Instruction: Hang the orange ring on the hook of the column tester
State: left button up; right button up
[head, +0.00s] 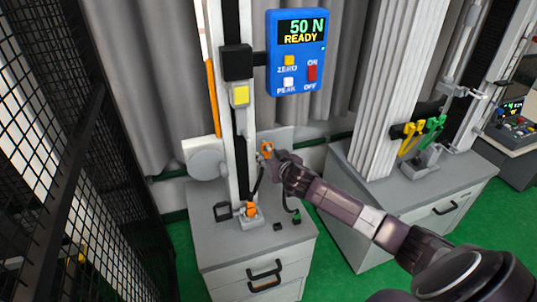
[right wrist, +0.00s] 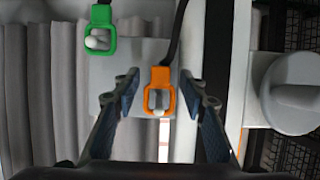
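The orange ring (right wrist: 169,78), a squarish loop on a dark strap, is between the fingertips of my right gripper (right wrist: 160,92) in the right wrist view. Gaps show on both sides of it, so the fingers are open and not touching it. A pale rounded piece shows in the ring's opening; I cannot tell if it passes through. In the head view the ring (head: 266,149) is beside the white column (head: 243,130) of the tester, at the tip of my right gripper (head: 277,157). I cannot make out the hook clearly. My left gripper is out of view.
A green ring (right wrist: 100,18) with a pale rounded piece in it shows in the wrist view. A blue display (head: 297,50) reads 50 N READY. The tester stands on a grey cabinet (head: 240,268). A black mesh fence (head: 60,120) is at left, another tester at right.

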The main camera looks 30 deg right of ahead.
jog(key=shift+w+f, duration=0.1)
jog(key=shift+w, duration=0.15)
jog(key=shift+c, duration=0.2)
jog(key=c, duration=1)
jog(key=o, duration=0.4)
jog(key=shift+c, duration=0.4)
jog(key=shift+r+p, duration=0.45)
jog(key=shift+p, duration=0.05)
jog(key=shift+f, duration=0.1)
jog(key=shift+s, duration=0.15)
jog(key=shift+s+a+p, duration=0.2)
jog(key=shift+s+p, duration=0.2)
jog(key=shift+s, duration=0.5)
jog(key=shift+s+a+p, duration=0.25)
jog(key=shift+s+p, duration=0.15)
jog(key=shift+s, duration=0.5)
jog(key=shift+s+a+p, duration=0.2)
jog(key=shift+s+p, duration=0.2)
jog(key=shift+s, duration=0.5)
